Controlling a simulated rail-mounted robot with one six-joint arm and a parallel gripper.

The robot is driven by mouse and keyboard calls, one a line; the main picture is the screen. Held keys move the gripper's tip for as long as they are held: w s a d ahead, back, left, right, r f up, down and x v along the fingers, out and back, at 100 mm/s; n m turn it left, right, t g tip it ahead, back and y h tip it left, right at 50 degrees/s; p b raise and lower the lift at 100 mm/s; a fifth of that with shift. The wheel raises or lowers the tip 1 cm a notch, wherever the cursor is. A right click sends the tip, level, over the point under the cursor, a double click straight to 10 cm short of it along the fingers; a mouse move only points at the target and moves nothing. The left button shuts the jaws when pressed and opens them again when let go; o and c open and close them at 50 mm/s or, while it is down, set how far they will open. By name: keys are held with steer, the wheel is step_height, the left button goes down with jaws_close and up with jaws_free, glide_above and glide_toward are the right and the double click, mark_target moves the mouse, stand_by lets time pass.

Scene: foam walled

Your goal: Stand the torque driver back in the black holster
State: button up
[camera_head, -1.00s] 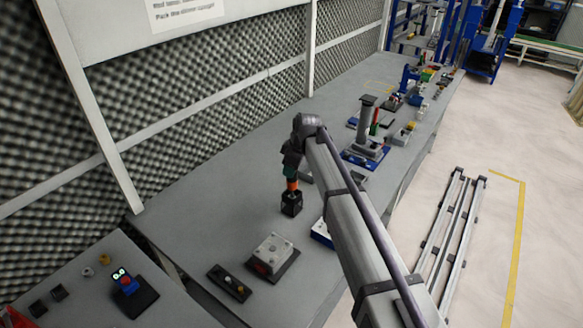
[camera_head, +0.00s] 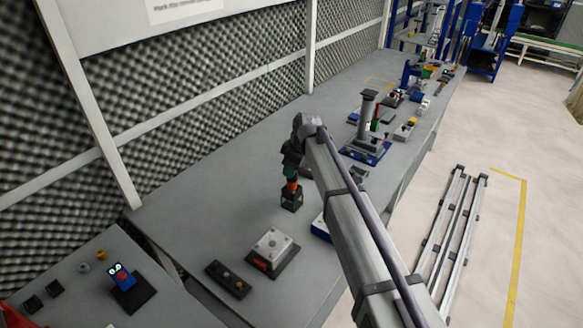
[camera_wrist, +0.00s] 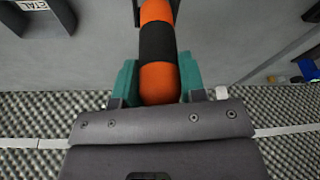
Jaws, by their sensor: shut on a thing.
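My gripper (camera_head: 290,172) has teal fingers and points down over the bench. It is shut on the torque driver (camera_head: 292,186), an orange-and-black cylinder that stands about upright. In the wrist view the driver (camera_wrist: 157,42) runs from between the teal fingers up to the top edge. The black holster (camera_head: 291,200) stands on the bench directly below the gripper. The driver's lower end is hidden at the holster's top, so I cannot tell how deep it sits. Dark parts of the holster (camera_wrist: 137,12) flank the driver at the top of the wrist view.
A grey box on a dark base (camera_head: 272,246) and a black tray with small parts (camera_head: 228,279) are nearer on the bench. A grey column on a blue base (camera_head: 366,130) stands behind to the right. Foam walls (camera_head: 200,130) line the left. Bench left of the holster is clear.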

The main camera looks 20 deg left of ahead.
steer(key=shift+f+b, duration=0.85)
steer(key=shift+f, duration=0.1)
steer(key=o, duration=1.1)
steer(key=shift+c, duration=0.2)
steer(key=shift+r, duration=0.1)
steer(key=p+v, duration=1)
steer(key=shift+r, duration=0.35)
steer(key=shift+d, duration=0.1)
